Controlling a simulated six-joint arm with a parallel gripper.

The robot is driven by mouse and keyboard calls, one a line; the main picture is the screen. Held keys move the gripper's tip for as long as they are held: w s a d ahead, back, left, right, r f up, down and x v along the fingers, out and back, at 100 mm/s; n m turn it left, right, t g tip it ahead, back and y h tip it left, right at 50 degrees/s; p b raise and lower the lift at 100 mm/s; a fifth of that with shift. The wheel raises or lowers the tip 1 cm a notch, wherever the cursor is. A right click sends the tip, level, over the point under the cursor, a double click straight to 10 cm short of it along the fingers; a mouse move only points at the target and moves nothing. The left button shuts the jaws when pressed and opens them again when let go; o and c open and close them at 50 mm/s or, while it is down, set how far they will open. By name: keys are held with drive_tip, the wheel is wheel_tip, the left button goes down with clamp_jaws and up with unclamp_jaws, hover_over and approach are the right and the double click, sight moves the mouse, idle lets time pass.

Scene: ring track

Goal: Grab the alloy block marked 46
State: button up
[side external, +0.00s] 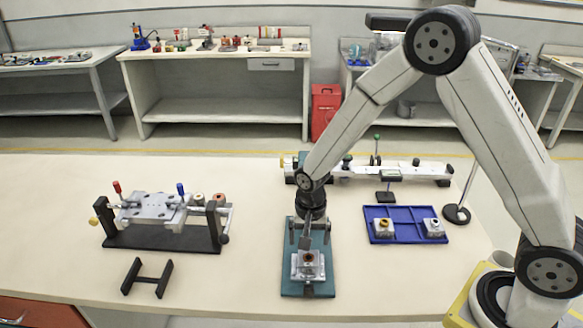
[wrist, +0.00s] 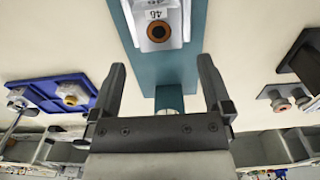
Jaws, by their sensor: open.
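A silver-grey block (side external: 308,266) with a brown ring in its top sits on a teal base plate (side external: 318,287). In the wrist view the block (wrist: 158,33) carries a mark that looks like 46, seen upside down and cut by the top edge. My gripper (side external: 308,238) is just above and behind this block, pointing down. In the wrist view its two fingers (wrist: 161,66) are spread apart with nothing between them, and the block lies beyond the tips.
A blue tray (side external: 407,226) to the right holds two similar blocks, one with a yellow ring (side external: 383,228) and one (side external: 433,228) at its right end. A clamp fixture (side external: 155,208) and a black H-shaped stand (side external: 147,277) are on the left. A rail (side external: 400,172) runs behind.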

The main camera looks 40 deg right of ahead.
sight(308, 256)
drive_tip(key=shift+f, duration=0.25)
drive_tip(key=shift+s+a+f, duration=0.1)
drive_tip(key=shift+s+f, duration=0.05)
drive_tip(key=shift+f, duration=2.45)
clamp_jaws()
